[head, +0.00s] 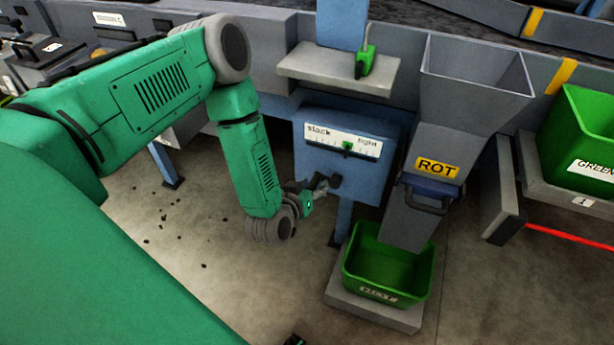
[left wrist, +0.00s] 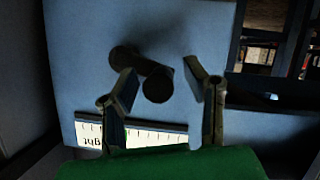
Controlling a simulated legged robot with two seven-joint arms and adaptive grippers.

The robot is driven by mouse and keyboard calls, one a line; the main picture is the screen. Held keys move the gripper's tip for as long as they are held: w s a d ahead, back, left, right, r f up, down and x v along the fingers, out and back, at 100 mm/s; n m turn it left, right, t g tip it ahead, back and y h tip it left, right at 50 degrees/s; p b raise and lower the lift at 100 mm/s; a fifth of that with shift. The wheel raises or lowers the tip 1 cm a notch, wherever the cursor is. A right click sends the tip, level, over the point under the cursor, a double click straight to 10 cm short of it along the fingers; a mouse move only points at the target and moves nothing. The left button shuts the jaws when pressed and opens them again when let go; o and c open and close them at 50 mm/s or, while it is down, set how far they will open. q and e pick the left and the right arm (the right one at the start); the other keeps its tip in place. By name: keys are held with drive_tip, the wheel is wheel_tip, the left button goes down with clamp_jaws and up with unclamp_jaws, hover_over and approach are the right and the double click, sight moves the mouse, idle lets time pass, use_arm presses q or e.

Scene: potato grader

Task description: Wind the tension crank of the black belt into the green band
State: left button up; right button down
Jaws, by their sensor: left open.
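The black tension crank (head: 335,181) sits on the blue panel (head: 366,178) under a white slack-to-tight scale (head: 322,139). A green mark (head: 347,146) shows right of the scale's middle; I cannot make out a separate pointer. My left gripper (head: 322,187) is at the crank, from the left. In the left wrist view it is open (left wrist: 162,88), its fingers either side of the dark round crank handle (left wrist: 158,85). I cannot tell whether they touch it. The scale appears upside down there (left wrist: 145,135), its middle and one end partly hidden by the gripper.
A grey chute marked ROT (head: 436,168) with a dark handle (head: 425,199) stands right of the panel, above a green crate (head: 424,285). A grey shelf (head: 315,64) holding a green device (head: 365,62) juts out above the panel. Open floor lies in front.

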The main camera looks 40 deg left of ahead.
use_arm(q)
drive_tip(key=v, duration=1.1)
drive_tip(key=shift+s, duration=0.35)
drive_tip(key=s+d+f+m+g+h+p, duration=0.25)
drive_tip(key=s+d+m+g+p, duration=0.2)
drive_tip(key=s+g, duration=0.3)
drive_tip(key=s+a+r+g, duration=0.1)
drive_tip(key=s+g, duration=0.1)
drive_tip(key=s, duration=0.3)
drive_tip(key=s+a+r+g+p, duration=0.1)
drive_tip(key=s+r+g, duration=0.1)
drive_tip(key=s, duration=0.4)
drive_tip(key=shift+s+a+m+g+y, duration=0.25)
drive_tip(key=shift+m+g+y, duration=0.2)
drive_tip(key=shift+g, duration=0.2)
drive_tip(key=shift+w, duration=0.2)
